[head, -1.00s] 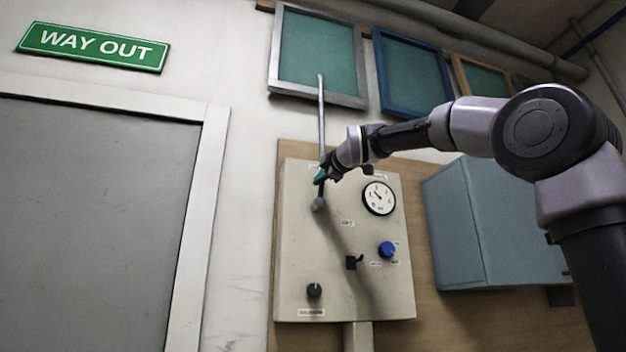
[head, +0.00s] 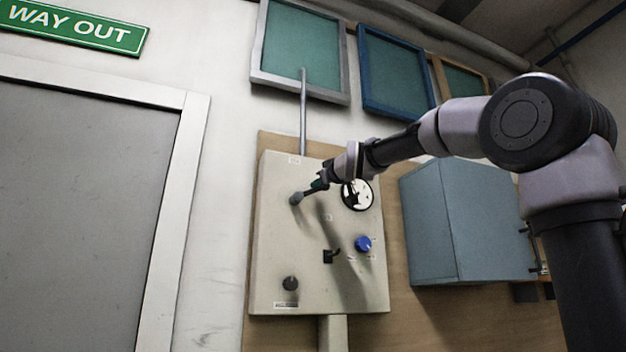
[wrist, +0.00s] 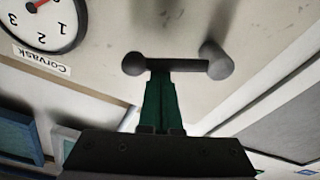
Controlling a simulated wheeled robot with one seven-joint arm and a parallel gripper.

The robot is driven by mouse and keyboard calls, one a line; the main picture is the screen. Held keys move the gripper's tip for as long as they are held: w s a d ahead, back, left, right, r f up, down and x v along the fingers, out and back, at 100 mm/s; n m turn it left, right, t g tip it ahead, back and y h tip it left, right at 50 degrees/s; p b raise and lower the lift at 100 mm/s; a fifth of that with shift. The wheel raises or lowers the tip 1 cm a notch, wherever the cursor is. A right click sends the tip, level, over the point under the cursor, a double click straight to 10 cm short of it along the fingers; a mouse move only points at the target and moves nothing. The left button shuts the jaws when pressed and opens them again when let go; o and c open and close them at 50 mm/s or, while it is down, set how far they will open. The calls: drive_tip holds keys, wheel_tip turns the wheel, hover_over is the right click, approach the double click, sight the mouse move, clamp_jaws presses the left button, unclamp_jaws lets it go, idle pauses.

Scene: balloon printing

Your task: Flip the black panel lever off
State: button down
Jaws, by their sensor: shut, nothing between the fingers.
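The dark panel lever (head: 308,193) is at the upper left of the beige control panel (head: 275,240). Its round grey hub is at the left, and the bar points right and slightly up toward the gauge. The wrist view shows the lever (wrist: 190,68) as a dark bar with a rounded knob at one end and the thicker hub at the other. My gripper (head: 320,184) is at the lever's free end. Its green fingers (wrist: 160,100) are shut, with their tips at the bar near the knob, seemingly touching it. Nothing is held between them.
A white round gauge (head: 358,194) is right of the lever, partly behind my arm. Below are a black switch (head: 328,256), a blue knob (head: 363,243) and a black knob (head: 290,283). A blue cabinet (head: 465,225) is on the right, a grey door (head: 80,220) on the left.

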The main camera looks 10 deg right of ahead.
drive_tip(key=f+m, duration=0.1)
drive_tip(key=m, duration=0.1)
drive_tip(key=d+f+m, duration=0.1)
drive_tip(key=m, duration=0.1)
drive_tip(key=shift+w+d+f+h, duration=0.15)
drive_tip(key=shift+w+f+h, duration=0.05)
drive_tip(key=shift+f+h, duration=0.15)
drive_tip(key=shift+f, duration=0.15)
idle(0.4)
